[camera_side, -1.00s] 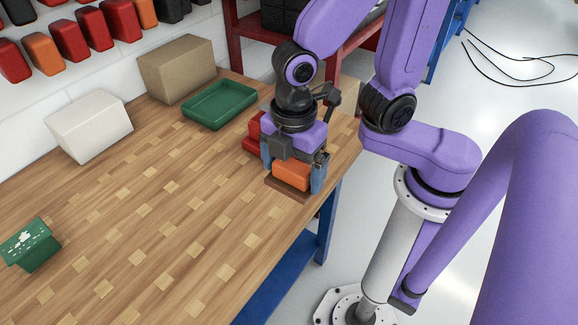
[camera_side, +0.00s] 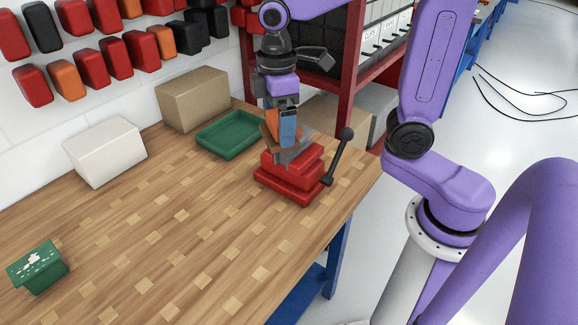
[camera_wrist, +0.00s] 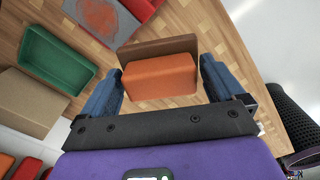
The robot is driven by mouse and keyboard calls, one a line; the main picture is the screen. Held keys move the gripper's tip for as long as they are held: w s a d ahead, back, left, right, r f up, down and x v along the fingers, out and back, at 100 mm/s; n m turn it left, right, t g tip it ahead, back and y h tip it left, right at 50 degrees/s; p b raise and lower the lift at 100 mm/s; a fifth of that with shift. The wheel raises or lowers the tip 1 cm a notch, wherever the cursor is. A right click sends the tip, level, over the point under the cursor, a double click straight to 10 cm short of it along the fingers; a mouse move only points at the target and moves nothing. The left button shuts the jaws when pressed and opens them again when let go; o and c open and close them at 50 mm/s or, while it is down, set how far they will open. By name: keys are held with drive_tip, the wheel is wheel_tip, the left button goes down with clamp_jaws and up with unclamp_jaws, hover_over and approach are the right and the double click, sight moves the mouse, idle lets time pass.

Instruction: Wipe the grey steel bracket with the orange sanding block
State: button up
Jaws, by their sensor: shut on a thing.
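My gripper (camera_side: 284,125) is shut on the orange sanding block (camera_wrist: 160,77), which has a brown layer on its far face. The block sits between both fingers in the wrist view, and an orange part of it (camera_side: 271,122) shows beside a finger in the side view. The grey steel bracket (camera_side: 297,155) is held in a red vise (camera_side: 291,178), under my gripper in the side view. In the wrist view the bracket (camera_wrist: 77,9) has a round reddish patch and lies up and left of the block. The block looks clear of the patch there.
The vise's dark lever (camera_side: 338,157) sticks up at its right. The bench's middle is clear.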

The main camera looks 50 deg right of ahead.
drive_tip(key=w+d+r+m, duration=0.2)
drive_tip(key=w+d+r, duration=0.1)
drive_tip(key=d, duration=0.2)
drive_tip(key=shift+s+d+f, duration=0.1)
drive_tip(key=shift+d+f, duration=0.05)
drive_tip(key=shift+f, duration=3.7)
drive_tip(key=shift+d+f, duration=0.2)
drive_tip(key=shift+d, duration=0.05)
drive_tip(key=shift+c, duration=0.4)
drive_tip(key=shift+d+f, duration=0.15)
drive_tip(key=shift+d, duration=0.25)
drive_tip(key=shift+c, duration=0.5)
drive_tip(key=shift+d, duration=3.15)
drive_tip(key=shift+a, duration=3.85)
wheel_tip(320, 180, up, 8)
drive_tip(key=shift+r, duration=0.2)
